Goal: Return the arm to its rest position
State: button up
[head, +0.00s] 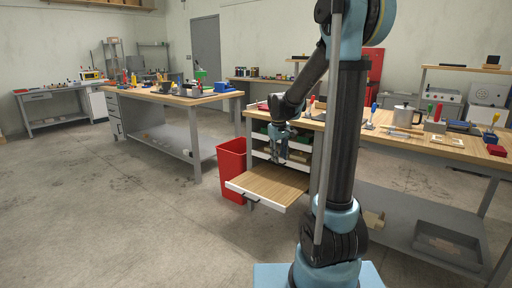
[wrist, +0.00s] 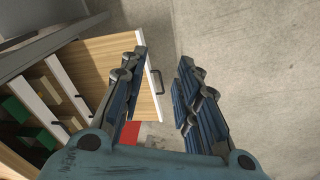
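My arm rises at the right centre of the head view and bends down to the left. My gripper (head: 279,148) hangs above the pulled-out wooden drawer board (head: 268,182) of the workbench. In the wrist view my gripper (wrist: 161,62) has its two dark fingers spread apart, with bare floor and the drawer's front edge between and beyond them. Nothing is held between the fingers. The drawer's dark handle (wrist: 158,82) lies just right of the left finger, apparently below it; contact cannot be told.
A red bin (head: 231,163) stands left of the open drawer. Drawers with green and brown items (head: 262,152) sit above the board. The bench top (head: 447,148) carries a pot and tools. A second workbench (head: 170,97) stands at the left. The floor in front is clear.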

jog(key=s+d+r+m, duration=0.1)
jog(key=s+d, duration=0.2)
jog(key=s, duration=0.7)
jog(key=s+d+r+m, duration=0.1)
jog(key=s+d+m, duration=0.15)
jog(key=s, duration=0.65)
jog(key=s+d+f+m, duration=0.1)
jog(key=s+f, duration=0.3)
jog(key=s, duration=0.3)
jog(key=s+d+f+m, duration=0.1)
jog(key=s+d+f, duration=0.1)
jog(key=s, duration=0.5)
jog(key=shift+s+f+t+y, duration=0.3)
jog(key=shift+f, duration=0.55)
jog(key=shift+w+f, duration=0.2)
jog(key=shift+w, duration=0.2)
